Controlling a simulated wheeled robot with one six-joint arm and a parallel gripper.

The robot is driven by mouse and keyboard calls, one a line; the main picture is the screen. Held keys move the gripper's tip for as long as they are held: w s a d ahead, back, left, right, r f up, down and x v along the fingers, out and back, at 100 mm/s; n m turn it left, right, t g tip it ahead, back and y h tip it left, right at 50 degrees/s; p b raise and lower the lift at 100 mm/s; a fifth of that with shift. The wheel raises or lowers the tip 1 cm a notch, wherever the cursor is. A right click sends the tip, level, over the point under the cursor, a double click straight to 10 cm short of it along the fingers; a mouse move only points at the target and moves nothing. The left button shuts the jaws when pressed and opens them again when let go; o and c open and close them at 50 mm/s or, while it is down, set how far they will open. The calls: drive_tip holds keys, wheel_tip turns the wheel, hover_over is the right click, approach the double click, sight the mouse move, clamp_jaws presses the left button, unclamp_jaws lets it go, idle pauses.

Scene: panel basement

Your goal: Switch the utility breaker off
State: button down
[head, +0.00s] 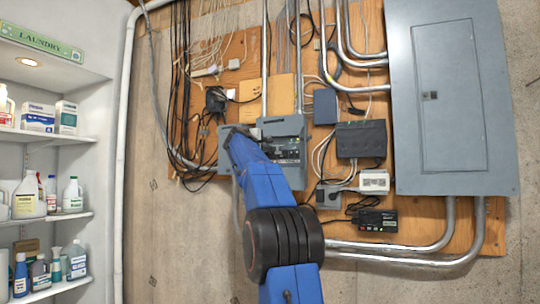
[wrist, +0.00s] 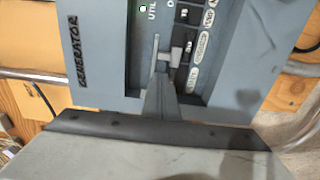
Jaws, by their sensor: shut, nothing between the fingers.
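The transfer panel is a small grey box on the plywood in the head view (head: 290,127). A light grey lever-like piece (wrist: 171,54) stands out beside the switches. My gripper (wrist: 163,85) is shut and empty, its tip at or just below this piece; contact is unclear. Which switch is the utility breaker, and its position, I cannot tell. In the head view my blue arm covers part of the panel.
A large grey electrical cabinet (head: 450,110) is at the right. A black box (head: 361,139), a white outlet box (head: 374,181) and a small black device (head: 375,220) sit right of the panel. Conduits and loose cables run around it. Shelves (head: 45,217) stand at the left.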

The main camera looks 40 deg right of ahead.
drive_tip(key=shift+f, duration=0.75)
idle(0.6)
drive_tip(key=shift+r, duration=0.25)
idle(0.3)
drive_tip(key=v, duration=0.7)
idle(0.6)
idle(0.5)
